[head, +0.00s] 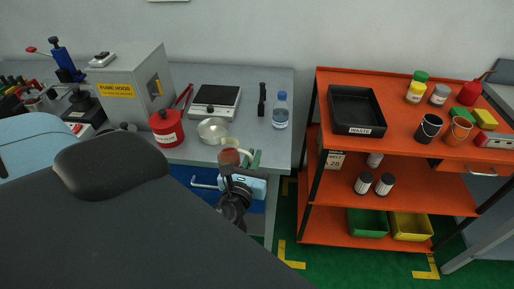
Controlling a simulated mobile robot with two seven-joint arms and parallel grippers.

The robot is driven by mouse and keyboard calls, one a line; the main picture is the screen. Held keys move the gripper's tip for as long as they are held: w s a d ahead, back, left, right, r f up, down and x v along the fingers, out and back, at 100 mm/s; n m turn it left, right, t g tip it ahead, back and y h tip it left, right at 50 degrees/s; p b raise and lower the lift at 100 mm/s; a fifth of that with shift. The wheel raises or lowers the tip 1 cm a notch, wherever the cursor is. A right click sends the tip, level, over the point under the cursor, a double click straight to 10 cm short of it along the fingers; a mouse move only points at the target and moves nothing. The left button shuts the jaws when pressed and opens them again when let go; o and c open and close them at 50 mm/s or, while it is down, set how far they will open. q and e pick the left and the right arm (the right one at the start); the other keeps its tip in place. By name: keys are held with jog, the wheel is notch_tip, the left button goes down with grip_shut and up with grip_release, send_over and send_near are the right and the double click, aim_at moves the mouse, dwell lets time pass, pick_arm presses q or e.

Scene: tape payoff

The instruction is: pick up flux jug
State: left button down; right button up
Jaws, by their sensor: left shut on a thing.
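A small jug (229,156) with reddish-amber sides and a pale handle shows at the front edge of the grey bench, just in front of a metal pan. I take it to be the flux jug; no label on it is readable. My left gripper (228,168) is at the jug's near side, shut on it, with the wrist below and in front of the bench edge. The fingers are small and partly hidden, and I cannot tell whether the jug's base touches the bench. My right gripper is not in view.
The metal pan (213,130) is close behind the jug. A red labelled can (166,128), a scale (216,101), a water bottle (281,111) and a grey fume hood (132,84) stand on the grey bench (262,78). An orange shelf cart (395,129) stands to the right, across a gap.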

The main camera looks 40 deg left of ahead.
pick_arm(q)
jog(key=shift+s+d, duration=0.1)
jog(key=shift+s, duration=0.5)
jog(key=shift+r, duration=0.1)
jog(key=shift+d, duration=0.1)
